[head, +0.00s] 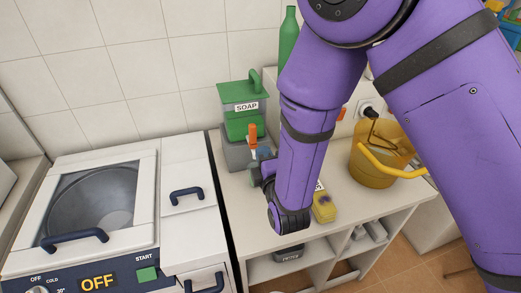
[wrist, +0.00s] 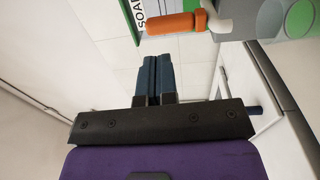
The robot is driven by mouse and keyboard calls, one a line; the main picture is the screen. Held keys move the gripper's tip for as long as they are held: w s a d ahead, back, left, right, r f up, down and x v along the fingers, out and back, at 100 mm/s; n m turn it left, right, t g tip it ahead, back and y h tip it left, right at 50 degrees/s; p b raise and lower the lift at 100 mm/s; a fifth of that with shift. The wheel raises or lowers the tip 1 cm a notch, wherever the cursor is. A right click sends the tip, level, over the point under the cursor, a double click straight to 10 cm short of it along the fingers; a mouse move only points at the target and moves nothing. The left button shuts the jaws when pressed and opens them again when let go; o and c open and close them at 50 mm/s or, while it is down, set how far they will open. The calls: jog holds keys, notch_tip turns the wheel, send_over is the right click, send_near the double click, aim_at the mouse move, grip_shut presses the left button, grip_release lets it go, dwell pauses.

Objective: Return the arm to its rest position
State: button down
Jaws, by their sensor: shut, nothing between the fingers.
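My arm is purple and reaches across the right half of the head view, its last links hanging over the shelf unit. My gripper (wrist: 158,78) shows in the wrist view with its two dark blue fingers together and nothing between them. In the head view my gripper (head: 259,167) is mostly hidden beside the wrist, close to an orange-topped item (head: 252,132). That orange part also shows in the wrist view (wrist: 172,23), beyond the fingertips and apart from them.
A white washer (head: 178,160) stands at left. On the shelf unit are a green SOAP box (head: 238,124), a green bottle (head: 288,38), a yellow item (head: 324,209) beside my wrist and a yellow bucket (head: 373,175) at right. A tiled wall (head: 140,65) closes the back.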

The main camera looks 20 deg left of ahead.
jog(key=r+v, duration=0.1)
jog(key=v, duration=0.6)
jog(key=w+d+r+m+g+h, duration=0.3)
jog(key=w+d+r+m, duration=0.5)
jog(key=w+r, duration=0.1)
jog(key=d+r+m+g+h, duration=0.2)
jog(key=d+r+m, duration=0.3)
jog(key=d+r, duration=0.4)
jog(key=s+d+r+m+g+h, duration=0.1)
jog(key=s+d+r+m+g, duration=0.2)
jog(key=d, duration=0.4)
jog(key=s+d+r+m+h, duration=0.1)
jog(key=s+d+r+m, duration=0.2)
jog(key=s+d, duration=0.35)
jog(key=s+d+r+m+g+h, duration=0.2)
jog(key=s+d+m, duration=0.3)
jog(key=s+d, duration=0.4)
jog(key=s+g, duration=0.1)
jog(key=s, duration=0.2)
jog(key=shift+s+h, duration=0.3)
jog(key=shift+s, duration=0.05)
